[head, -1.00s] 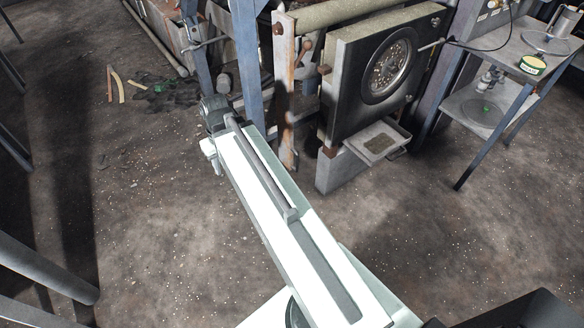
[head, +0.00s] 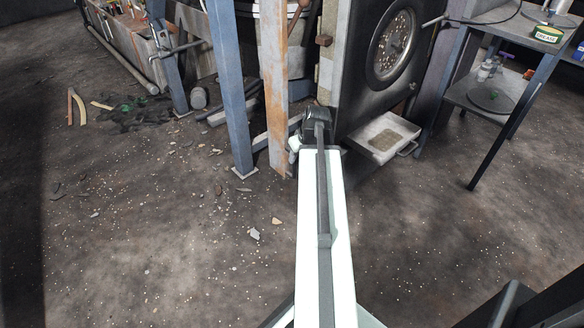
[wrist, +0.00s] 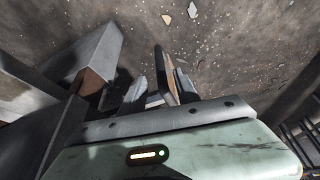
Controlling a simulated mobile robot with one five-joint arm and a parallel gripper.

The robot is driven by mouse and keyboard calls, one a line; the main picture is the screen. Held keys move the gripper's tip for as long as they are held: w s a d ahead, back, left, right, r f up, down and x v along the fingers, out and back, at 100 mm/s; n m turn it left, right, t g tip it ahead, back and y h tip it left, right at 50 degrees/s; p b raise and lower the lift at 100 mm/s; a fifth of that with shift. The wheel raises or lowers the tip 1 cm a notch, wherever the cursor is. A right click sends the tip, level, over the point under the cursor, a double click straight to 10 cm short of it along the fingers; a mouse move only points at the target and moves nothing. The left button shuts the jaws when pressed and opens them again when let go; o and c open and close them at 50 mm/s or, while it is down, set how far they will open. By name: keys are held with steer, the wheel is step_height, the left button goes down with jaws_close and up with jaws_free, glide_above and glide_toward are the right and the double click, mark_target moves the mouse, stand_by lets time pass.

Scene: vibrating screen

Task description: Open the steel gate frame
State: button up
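The steel gate frame seems to be the thick dark square plate (head: 352,78) around a round perforated screen (head: 391,45) in the head view. It stands upright behind and right of a rusty post, and its top is cut off. My gripper (head: 294,148) is at the far end of my arm, low by the foot of that post and left of the plate's lower corner. I see no contact with the plate. In the wrist view, two short grey fingers of my gripper (wrist: 161,82) stand apart, with a brownish strip visible between them. The plate is not clear there.
The rusty post (head: 273,80) and a blue post (head: 229,90) stand close left of the plate. A small tray (head: 356,148) juts out below it. A metal table (head: 484,38) is at the right. Open floor with scattered chips lies left.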

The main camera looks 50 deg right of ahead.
mark_target(294, 175)
steer(key=b+x, duration=0.6)
steer(key=x, duration=0.1)
steer(key=shift+f, duration=0.25)
steer(key=shift+r, duration=0.1)
jaws_close()
stand_by(0.9)
